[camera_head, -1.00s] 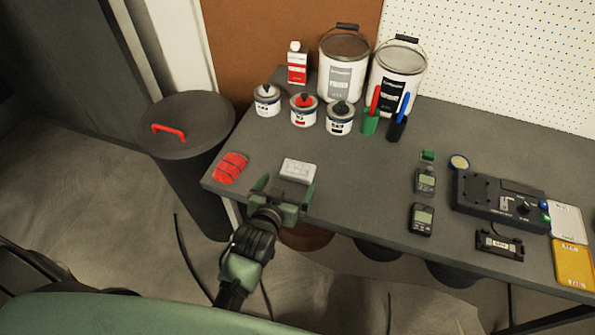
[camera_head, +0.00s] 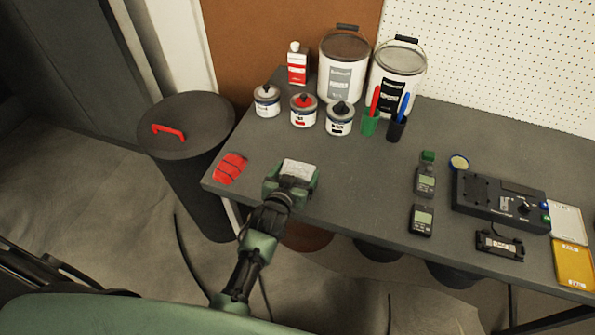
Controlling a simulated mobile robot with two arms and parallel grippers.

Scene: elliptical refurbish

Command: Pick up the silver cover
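A small light silver-grey block with dark markings (camera_head: 299,169) lies near the table's front left edge. My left gripper (camera_head: 292,178) is over its near side, with its green fingers apart on either side of it. I cannot tell whether the fingers touch it; the gripper hides the block's near edge. A flat silver plate with a printed label (camera_head: 567,224) lies at the table's right end, just behind a yellow-gold plate (camera_head: 573,265). Either silver thing could be the cover; labels are too small to read. My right gripper is not in view.
A red cloth-like pad (camera_head: 230,168) lies left of my gripper. Several paint cans, including a small one (camera_head: 267,100), and pen holders (camera_head: 370,122) stand behind. Handheld meters (camera_head: 422,220) and a black console (camera_head: 500,196) are to the right. The table (camera_head: 365,185) between is clear.

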